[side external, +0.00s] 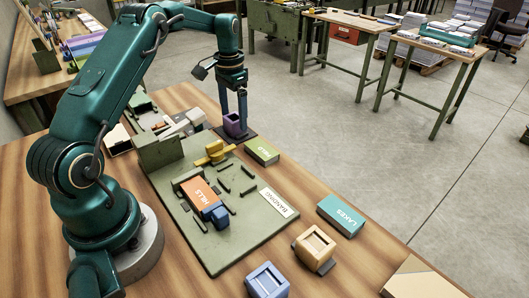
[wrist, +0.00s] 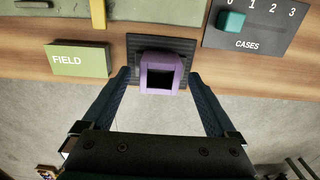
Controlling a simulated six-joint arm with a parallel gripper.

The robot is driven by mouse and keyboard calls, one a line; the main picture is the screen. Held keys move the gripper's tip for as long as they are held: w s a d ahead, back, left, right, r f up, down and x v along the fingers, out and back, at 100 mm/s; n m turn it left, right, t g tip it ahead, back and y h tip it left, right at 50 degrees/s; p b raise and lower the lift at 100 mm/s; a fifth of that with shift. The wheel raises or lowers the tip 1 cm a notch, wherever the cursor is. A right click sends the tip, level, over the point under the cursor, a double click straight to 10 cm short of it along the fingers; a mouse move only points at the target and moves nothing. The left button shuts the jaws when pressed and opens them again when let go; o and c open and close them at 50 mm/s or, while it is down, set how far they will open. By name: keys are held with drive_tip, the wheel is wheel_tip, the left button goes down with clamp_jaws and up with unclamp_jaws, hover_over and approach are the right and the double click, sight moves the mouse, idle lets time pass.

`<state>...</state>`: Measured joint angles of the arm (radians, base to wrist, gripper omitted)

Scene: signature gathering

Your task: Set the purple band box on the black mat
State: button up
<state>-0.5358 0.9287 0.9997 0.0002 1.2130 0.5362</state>
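The purple band box (wrist: 160,62) is a small open-topped block and sits on the ribbed black mat (wrist: 134,45) in the wrist view. The mat shows around its sides and far edge. In the side view the purple box (side external: 234,127) is at the table's far edge, with the black mat (side external: 247,136) just visible under it. My gripper (wrist: 160,76) is open, with one finger on each side of the box and a gap visible on both sides. In the side view my gripper (side external: 233,106) points straight down over the box.
A green FIELD box (side external: 262,152) stands close to the right of the mat in the side view. A green board (side external: 215,228) holds an orange MILLS box (side external: 199,192). A CASES counter panel (wrist: 254,28) is beside the mat. A teal LAKES box (side external: 341,215) and blocks stand nearer.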

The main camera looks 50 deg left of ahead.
sight(234, 117)
wheel_tip(234, 117, up, 8)
drive_tip(key=s+d+r+t, duration=0.3)
drive_tip(key=s+d+r, duration=0.3)
drive_tip(key=d+r, duration=0.45)
drive_tip(key=s+d+f+t, duration=0.1)
drive_tip(key=s+d+f, duration=0.2)
drive_tip(key=s+d, duration=0.2)
drive_tip(key=s+d+f+t, duration=0.1)
drive_tip(key=s+d+f, duration=0.2)
drive_tip(key=s, duration=0.5)
drive_tip(key=shift+s+d+t, duration=0.2)
drive_tip(key=shift+d+t, duration=0.1)
drive_tip(key=shift+d, duration=0.6)
